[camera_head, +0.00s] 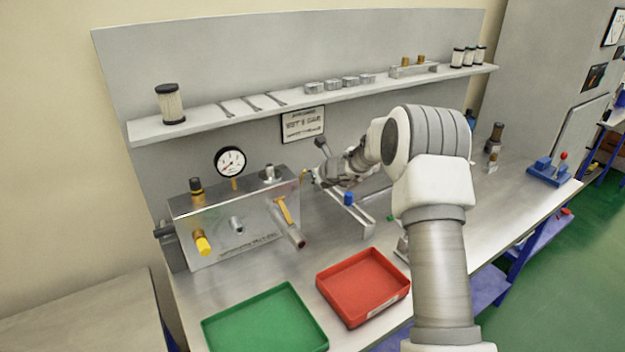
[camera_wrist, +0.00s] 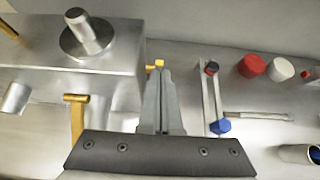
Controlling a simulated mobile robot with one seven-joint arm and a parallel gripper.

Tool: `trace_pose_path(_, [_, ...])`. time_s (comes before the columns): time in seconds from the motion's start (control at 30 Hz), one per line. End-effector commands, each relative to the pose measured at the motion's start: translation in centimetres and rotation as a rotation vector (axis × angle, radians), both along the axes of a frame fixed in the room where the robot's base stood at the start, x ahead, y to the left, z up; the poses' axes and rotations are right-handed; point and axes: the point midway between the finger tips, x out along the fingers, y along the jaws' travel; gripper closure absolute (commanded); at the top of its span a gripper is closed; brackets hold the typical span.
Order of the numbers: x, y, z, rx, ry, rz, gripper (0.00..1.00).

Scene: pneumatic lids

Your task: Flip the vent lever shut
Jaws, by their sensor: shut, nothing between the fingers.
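The grey metal valve block (camera_head: 215,230) stands at the left of the bench. A yellow lever (camera_head: 285,211) hangs tilted on its front right, beside a grey cylinder with a dark red end. It also shows in the wrist view (camera_wrist: 78,115). A small brass piece (camera_head: 304,174) juts from the block's right side. No label tells me which of these is the vent lever. My gripper (camera_wrist: 160,72) is shut and empty, its fingertips at the brass piece (camera_wrist: 158,63); I cannot tell whether they touch. In the head view my gripper (camera_head: 318,175) is right of the block.
A pressure gauge (camera_head: 230,162) and yellow knob (camera_head: 202,243) are on the block. A metal rail with a blue knob (camera_head: 348,198) lies right of my gripper. Green (camera_head: 270,315) and red (camera_head: 345,282) trays lie in front. A shelf (camera_head: 230,117) runs above.

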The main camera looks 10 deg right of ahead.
Motion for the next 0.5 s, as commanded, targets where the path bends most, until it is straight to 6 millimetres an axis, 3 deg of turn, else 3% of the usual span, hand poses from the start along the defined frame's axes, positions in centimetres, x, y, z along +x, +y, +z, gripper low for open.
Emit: trace_pose_path(0.5, [0.1, 0.0, 1.1, 0.000, 0.000, -0.001, 1.00])
